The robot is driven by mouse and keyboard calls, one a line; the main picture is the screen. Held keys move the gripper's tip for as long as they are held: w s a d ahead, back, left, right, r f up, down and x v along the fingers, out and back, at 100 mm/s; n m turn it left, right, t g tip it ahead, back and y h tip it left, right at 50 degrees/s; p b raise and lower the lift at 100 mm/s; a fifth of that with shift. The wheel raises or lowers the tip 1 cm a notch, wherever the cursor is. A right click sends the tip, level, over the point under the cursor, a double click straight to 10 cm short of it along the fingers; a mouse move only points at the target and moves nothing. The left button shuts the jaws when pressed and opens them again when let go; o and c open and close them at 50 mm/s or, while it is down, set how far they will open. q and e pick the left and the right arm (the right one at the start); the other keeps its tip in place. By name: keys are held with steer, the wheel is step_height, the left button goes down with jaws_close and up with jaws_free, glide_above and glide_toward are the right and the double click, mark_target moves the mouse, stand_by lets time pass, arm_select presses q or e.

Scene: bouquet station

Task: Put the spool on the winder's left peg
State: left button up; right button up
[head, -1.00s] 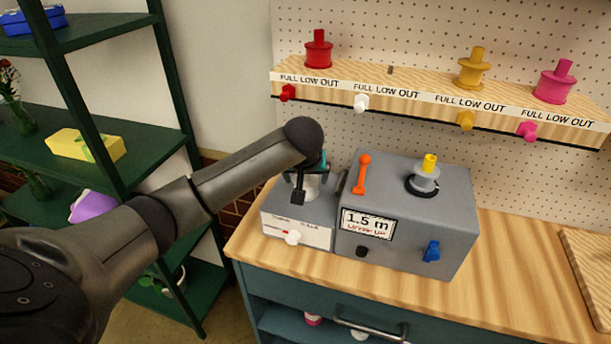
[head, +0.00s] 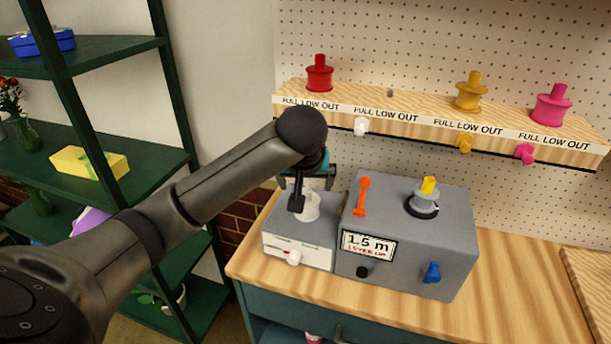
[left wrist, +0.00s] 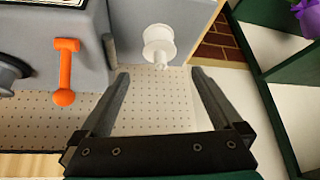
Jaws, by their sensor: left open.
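The white spool (head: 310,206) stands upright on the low grey left section of the winder (head: 405,240); the peg under it is hidden. The left wrist view also shows the spool (left wrist: 158,45), just beyond the fingertips and in line with the gap between them. My left gripper (head: 313,192) is open and empty, above and a little in front of the spool, and partly covers it in the head view. A grey spool with a yellow top (head: 424,196) sits on the winder's taller right section. My right gripper is not in view.
An orange lever (head: 362,196) rises from the taller section close to my left gripper. A wooden shelf (head: 385,115) with red, yellow and pink spools hangs on the pegboard behind. Green shelving (head: 140,185) stands at left.

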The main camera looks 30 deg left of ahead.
arm_select(q)
steer(key=shift+v, duration=1.15)
stand_by(1.4)
